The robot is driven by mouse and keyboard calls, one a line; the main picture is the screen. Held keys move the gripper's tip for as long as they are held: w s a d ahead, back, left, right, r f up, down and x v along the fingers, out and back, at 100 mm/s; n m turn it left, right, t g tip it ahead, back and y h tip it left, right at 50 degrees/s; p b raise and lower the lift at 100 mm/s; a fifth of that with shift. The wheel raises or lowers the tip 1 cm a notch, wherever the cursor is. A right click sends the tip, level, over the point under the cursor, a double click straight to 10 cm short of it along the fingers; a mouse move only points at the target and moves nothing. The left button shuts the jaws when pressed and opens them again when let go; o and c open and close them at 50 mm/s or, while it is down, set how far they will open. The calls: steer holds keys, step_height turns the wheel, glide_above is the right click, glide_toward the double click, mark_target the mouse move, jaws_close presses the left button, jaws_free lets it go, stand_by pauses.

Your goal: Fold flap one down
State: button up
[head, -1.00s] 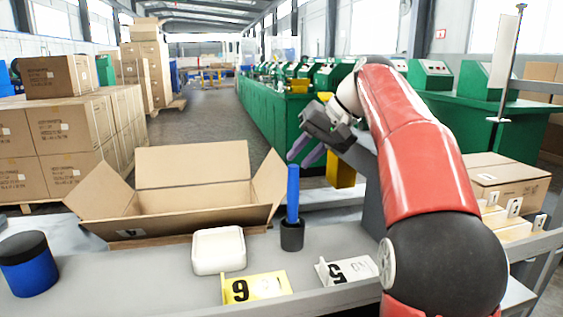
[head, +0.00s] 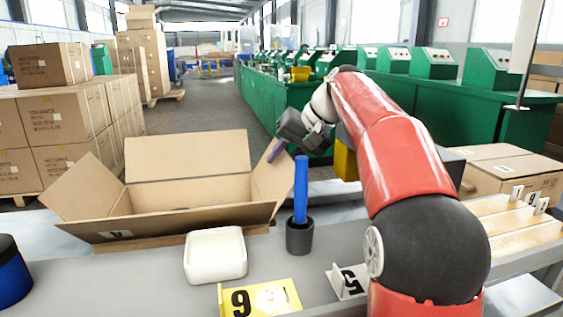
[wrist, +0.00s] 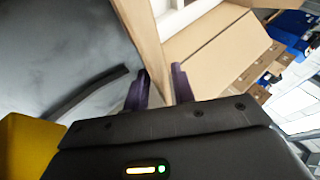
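The back flap (head: 187,153) stands up, the left flap (head: 80,186) leans out, and the right flap (head: 272,180) is raised. My gripper (head: 277,150) is at the upper edge of the right flap. In the wrist view, the purple fingers of my gripper (wrist: 160,85) are apart, with cardboard visible between and beyond them. I cannot tell whether they touch it.
A blue rod stands in a black cup (head: 300,236) right of the box. A white tray (head: 215,256), a yellow plate marked 9 (head: 260,298) and a white plate marked 5 (head: 346,282) lie in front. A blue jar (head: 12,272) is at left. Stacked cartons (head: 60,120) stand behind.

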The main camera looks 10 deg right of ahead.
steer(key=shift+w+a+f, duration=0.1)
steer(key=shift+a+f, duration=0.05)
steer(key=shift+f, duration=0.05)
steer(key=shift+c, duration=0.2)
jaws_close()
stand_by(1.2)
